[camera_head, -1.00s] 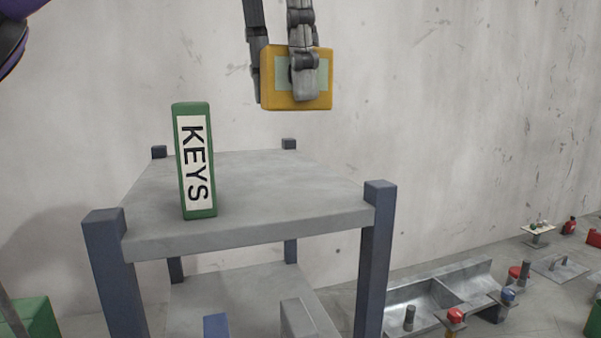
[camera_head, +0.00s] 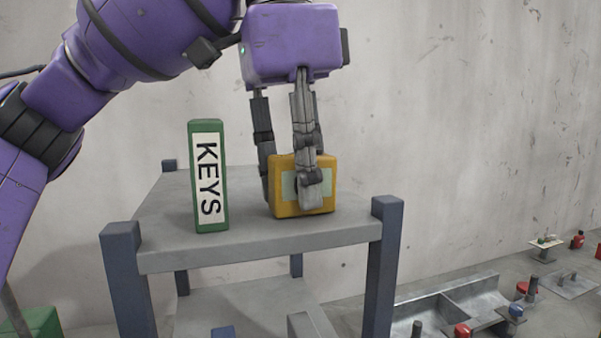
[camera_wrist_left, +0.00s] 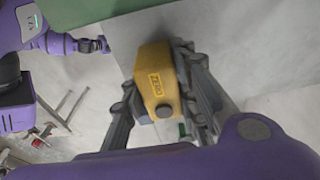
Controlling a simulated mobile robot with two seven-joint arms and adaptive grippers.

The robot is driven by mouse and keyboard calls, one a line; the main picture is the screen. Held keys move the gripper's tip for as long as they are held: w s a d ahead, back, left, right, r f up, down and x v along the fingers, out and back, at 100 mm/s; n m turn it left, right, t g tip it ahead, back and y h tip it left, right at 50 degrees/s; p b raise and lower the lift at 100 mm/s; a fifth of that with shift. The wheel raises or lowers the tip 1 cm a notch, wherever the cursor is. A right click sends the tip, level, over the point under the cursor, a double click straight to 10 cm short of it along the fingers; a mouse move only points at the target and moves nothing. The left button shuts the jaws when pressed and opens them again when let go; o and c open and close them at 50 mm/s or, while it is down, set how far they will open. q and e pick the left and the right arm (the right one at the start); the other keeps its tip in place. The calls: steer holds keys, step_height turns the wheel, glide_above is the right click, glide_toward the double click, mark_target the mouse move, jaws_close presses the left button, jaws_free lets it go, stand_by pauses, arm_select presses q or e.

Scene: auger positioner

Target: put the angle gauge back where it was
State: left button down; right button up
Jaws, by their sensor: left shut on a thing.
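The angle gauge, a yellow box with a pale green panel (camera_head: 285,207), is at the top of the grey stand, right of the KEYS box. Its bottom is at or just above the top board; I cannot tell whether it touches. My left gripper (camera_head: 292,190) comes down from above and is shut on the gauge, one finger across its front panel. In the left wrist view the gauge (camera_wrist_left: 155,78) sits upright between the fingers (camera_wrist_left: 160,108), showing a small label and a dark round knob.
The green KEYS box (camera_head: 208,215) stands upright on the stand's top board (camera_head: 250,243), left of the gauge with a gap between. Blue-grey corner posts (camera_head: 386,215) rise above the board. A metal tray (camera_head: 455,305) and small items lie at lower right.

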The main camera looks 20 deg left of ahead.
mark_target(288, 156)
arm_select(q)
steer(key=shift+s, duration=0.1)
steer(key=c, duration=1.4)
jaws_free()
steer(key=shift+f, duration=0.15)
steer(key=r, duration=0.8)
steer(key=a+r, duration=0.1)
steer(key=r, duration=0.3)
steer(key=shift+s+r, duration=0.15)
steer(key=shift+s, duration=0.25)
